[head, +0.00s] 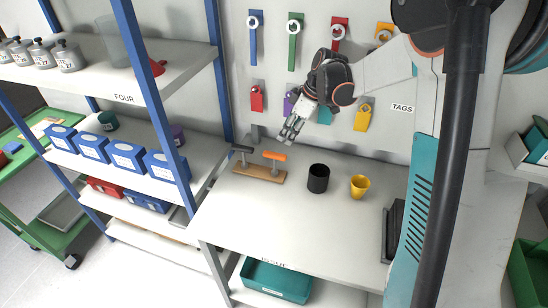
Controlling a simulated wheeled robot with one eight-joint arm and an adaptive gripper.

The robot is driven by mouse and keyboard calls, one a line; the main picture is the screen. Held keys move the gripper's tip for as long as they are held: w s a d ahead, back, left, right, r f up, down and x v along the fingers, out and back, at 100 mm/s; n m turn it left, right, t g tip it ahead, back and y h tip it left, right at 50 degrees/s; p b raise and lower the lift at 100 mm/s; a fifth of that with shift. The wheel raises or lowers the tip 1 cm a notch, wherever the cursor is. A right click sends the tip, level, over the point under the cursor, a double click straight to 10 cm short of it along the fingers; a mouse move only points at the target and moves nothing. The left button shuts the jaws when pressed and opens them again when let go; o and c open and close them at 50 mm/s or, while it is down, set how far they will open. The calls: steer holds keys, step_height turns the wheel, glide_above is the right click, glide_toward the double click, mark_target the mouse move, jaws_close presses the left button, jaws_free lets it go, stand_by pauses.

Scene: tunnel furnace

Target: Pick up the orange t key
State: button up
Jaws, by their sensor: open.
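The orange T key (274,157) stands upright in a wooden block (257,174) on the white table, its orange crossbar on top. A dark grey T key (242,150) stands in the same block to its left. My gripper (287,136) is open and empty, pointing down and left. In the picture it is just above and slightly right of the orange crossbar, apart from it. The exact gap in depth cannot be told.
A black cup (318,178) and a yellow cup (360,186) stand right of the block. Colored tags hang on the wall panel behind. A blue-post shelf (153,80) rises at left. The table front (270,230) is clear.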

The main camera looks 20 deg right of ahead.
mark_target(276, 154)
steer(key=b+x, duration=0.1)
steer(key=x, duration=0.6)
steer(key=shift+a+f, duration=0.1)
steer(key=shift+f, duration=0.25)
steer(key=shift+b+x, duration=1.15)
steer(key=shift+x, duration=1.5)
steer(key=shift+s, duration=0.15)
steer(key=shift+c, duration=0.2)
jaws_close()
